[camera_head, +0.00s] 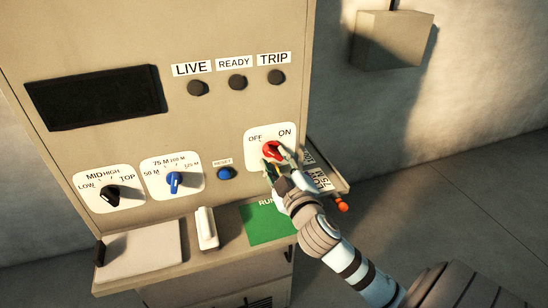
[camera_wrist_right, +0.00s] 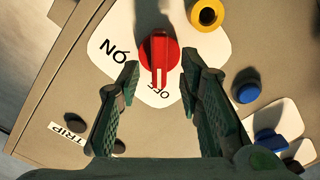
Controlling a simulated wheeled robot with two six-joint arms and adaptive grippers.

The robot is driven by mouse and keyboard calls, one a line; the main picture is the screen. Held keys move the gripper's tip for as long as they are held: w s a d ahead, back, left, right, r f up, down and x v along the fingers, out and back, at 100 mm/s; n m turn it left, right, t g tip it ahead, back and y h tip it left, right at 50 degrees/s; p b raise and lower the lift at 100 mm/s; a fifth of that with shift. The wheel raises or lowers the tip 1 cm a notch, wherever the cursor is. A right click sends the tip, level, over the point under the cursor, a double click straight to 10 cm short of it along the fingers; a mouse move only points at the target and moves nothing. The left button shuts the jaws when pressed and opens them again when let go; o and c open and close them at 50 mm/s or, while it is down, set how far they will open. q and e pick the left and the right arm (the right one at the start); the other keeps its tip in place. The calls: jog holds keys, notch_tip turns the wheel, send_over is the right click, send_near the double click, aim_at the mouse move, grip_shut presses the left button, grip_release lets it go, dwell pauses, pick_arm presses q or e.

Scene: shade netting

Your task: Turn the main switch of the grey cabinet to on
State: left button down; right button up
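The grey cabinet (camera_head: 220,120) fills the head view's left and middle. Its main switch is a red knob (camera_head: 271,150) on a white plate marked OFF and ON; it also shows in the right wrist view (camera_wrist_right: 158,60). The knob's pale pointer line points at OFF. My right gripper (camera_head: 277,158) is at the knob, its fingers (camera_wrist_right: 161,66) open on either side of it. The wrist view shows small gaps between fingers and knob, with no clear contact. In the head view the gripper hides the knob's lower part. My left gripper is in neither view.
A yellow ring-shaped part (camera_wrist_right: 207,13) sits near the switch plate. A blue reset button (camera_head: 224,173) and two selector knobs (camera_head: 174,182) (camera_head: 110,194) are left of it. A shelf with a green card (camera_head: 265,222) juts out below. The three lamps (camera_head: 237,83) are dark.

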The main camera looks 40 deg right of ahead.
jog(key=shift+x, duration=1.15)
jog(key=shift+r, duration=0.1)
grip_shut()
